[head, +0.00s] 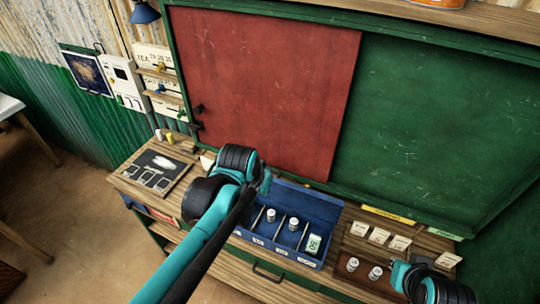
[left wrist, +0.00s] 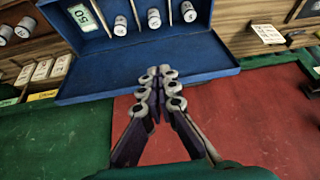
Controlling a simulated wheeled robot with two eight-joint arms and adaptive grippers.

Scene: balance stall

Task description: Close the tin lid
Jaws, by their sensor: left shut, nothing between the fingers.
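The blue tin (head: 283,252) stands open on the wooden counter. Its blue lid (head: 315,206) is raised at the back; its broad blue face also shows in the left wrist view (left wrist: 105,68). Several small metal weights (head: 293,224) and a pale green block (head: 314,243) sit in its compartments. My left gripper (left wrist: 158,72) is shut and empty, its fingertips overlapping the lid's edge in the left wrist view; I cannot tell whether they touch. In the head view my left arm hides the tin's left side. My right arm shows at the lower right, but its fingertips are hidden.
A red panel (head: 265,80) and a green board (head: 450,120) stand behind the counter. A dark slate panel (head: 157,170) lies at the counter's left end.

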